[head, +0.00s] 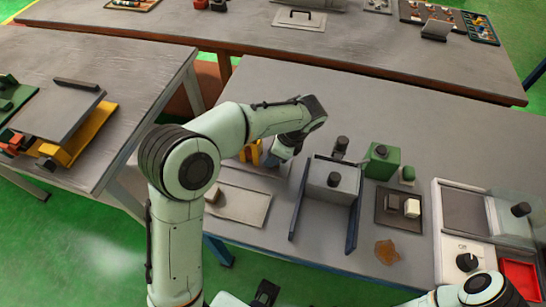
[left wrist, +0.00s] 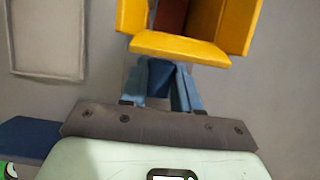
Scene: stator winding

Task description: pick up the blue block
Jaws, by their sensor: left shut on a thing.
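My left gripper (head: 272,158) reaches down over the table, beside a yellow holder (head: 251,152). In the left wrist view its two blue-grey fingers (left wrist: 168,88) are shut on a dark blue block (left wrist: 159,78). Only a small part of the block shows between the fingers. The yellow holder (left wrist: 180,47), with an open hollow, stands just beyond the fingertips and hides what lies behind it. In the head view my arm and gripper hide the block. My right gripper is not in view; part of my right arm shows at the bottom right.
A grey fixture with blue rails (head: 298,203) stands right of the gripper. A flat beige plate (head: 240,205) lies nearer the front edge. Green blocks (head: 380,162), a dark tray (head: 385,218) and a white machine (head: 450,240) stand farther right. The table behind the fixture is clear.

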